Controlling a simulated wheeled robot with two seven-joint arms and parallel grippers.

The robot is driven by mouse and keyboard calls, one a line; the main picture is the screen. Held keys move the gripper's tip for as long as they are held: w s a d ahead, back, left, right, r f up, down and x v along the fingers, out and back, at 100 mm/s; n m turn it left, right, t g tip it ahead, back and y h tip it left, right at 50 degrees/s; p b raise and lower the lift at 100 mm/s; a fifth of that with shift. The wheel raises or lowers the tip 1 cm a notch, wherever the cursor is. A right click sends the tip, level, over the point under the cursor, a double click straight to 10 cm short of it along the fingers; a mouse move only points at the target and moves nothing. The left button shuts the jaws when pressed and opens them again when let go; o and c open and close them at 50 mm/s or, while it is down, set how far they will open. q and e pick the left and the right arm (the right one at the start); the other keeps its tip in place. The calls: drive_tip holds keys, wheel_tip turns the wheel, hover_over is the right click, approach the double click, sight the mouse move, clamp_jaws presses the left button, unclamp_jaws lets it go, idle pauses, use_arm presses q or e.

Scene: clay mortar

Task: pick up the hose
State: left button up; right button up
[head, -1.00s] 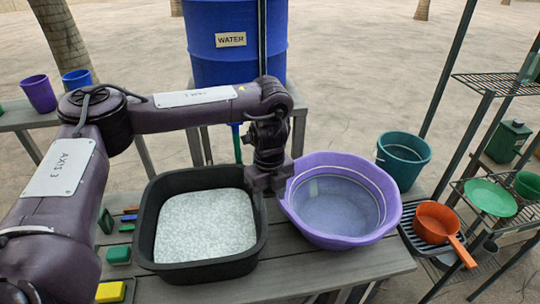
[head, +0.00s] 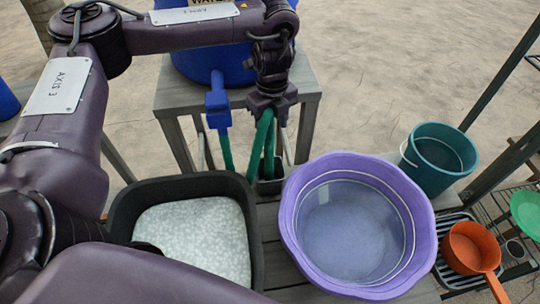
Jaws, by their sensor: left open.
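The green hose (head: 226,152) hangs below a blue tap (head: 217,100) on the water barrel, in the upper middle of the head view. More green hose (head: 263,137) shows directly below my left gripper (head: 272,110), running down between the black tub and the purple basin. My left gripper is open and points down over this stretch. I cannot tell whether the hose is between its fingers or behind them. My right gripper is not in view.
A black tub (head: 255,225) with pale grey contents stands below left of the gripper. A purple basin (head: 291,215) of water stands to its right. A teal bucket (head: 436,165) and an orange pan (head: 470,245) are farther right. The blue barrel (head: 210,62) stands behind.

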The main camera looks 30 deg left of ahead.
sight(270, 132)
use_arm(q)
wheel_tip(270, 132, down, 2)
drive_tip(key=shift+s+f, duration=0.1)
drive_tip(key=shift+s+f+p, duration=0.35)
drive_tip(key=shift+f+p, duration=0.15)
drive_tip(key=shift+f, duration=0.15)
drive_tip(key=f, duration=0.1)
drive_tip(key=f+p, duration=0.1)
drive_tip(key=f, duration=0.1)
drive_tip(key=shift+a+f, duration=0.2)
drive_tip(key=shift+f, duration=0.35)
drive_tip(key=c, duration=1)
drive_tip(key=shift+o, duration=0.2)
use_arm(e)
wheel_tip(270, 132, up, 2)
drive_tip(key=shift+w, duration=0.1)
use_arm(q)
drive_tip(key=shift+r, duration=0.15)
